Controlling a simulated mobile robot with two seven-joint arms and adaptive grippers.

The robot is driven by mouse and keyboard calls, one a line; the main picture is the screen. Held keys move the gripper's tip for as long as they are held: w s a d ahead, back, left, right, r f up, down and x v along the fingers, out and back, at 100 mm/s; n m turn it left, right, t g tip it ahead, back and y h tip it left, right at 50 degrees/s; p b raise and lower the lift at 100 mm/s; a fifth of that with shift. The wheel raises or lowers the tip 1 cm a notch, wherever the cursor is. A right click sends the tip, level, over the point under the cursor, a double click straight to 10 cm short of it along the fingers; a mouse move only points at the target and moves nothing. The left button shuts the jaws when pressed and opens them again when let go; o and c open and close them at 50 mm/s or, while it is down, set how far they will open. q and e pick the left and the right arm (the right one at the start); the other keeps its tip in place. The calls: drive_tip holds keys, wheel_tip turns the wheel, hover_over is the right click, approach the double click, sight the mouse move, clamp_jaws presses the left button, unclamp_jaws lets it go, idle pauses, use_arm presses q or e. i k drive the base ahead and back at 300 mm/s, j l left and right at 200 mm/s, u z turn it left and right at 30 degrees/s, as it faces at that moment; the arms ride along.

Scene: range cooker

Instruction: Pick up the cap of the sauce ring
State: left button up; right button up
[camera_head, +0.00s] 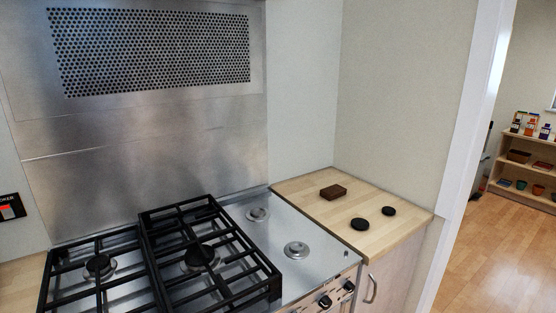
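Two black round caps lie on the wooden counter right of the cooker. The larger cap (360,224) is nearer the cooker; the smaller cap (389,211) lies to its right and slightly farther back. They are apart from each other. Two bare burner rings show on the hob's right part, a rear ring (258,214) and a front ring (297,250), both without caps. The picture does not label which cap belongs to the sauce ring. Neither of my grippers is in view.
A dark brown block (333,192) lies behind the caps on the counter (402,226). Black grates (213,290) cover the hob's left and middle. A wall stands behind the counter. A shelf (526,168) stands in the room at right, beyond open wooden floor.

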sight(358, 224)
drive_tip(key=i+l, duration=0.15)
drive_tip(key=l, duration=0.25)
drive_tip(key=i+l, duration=0.1)
drive_tip(key=l, duration=0.35)
drive_tip(key=i+l, duration=0.15)
drive_tip(key=l, duration=0.25)
drive_tip(key=i+l, duration=0.1)
drive_tip(key=l, duration=0.35)
drive_tip(key=i+l, duration=0.15)
drive_tip(key=l, duration=0.25)
drive_tip(key=i+l, duration=0.1)
drive_tip(key=l, duration=0.35)
drive_tip(key=j+u, duration=0.05)
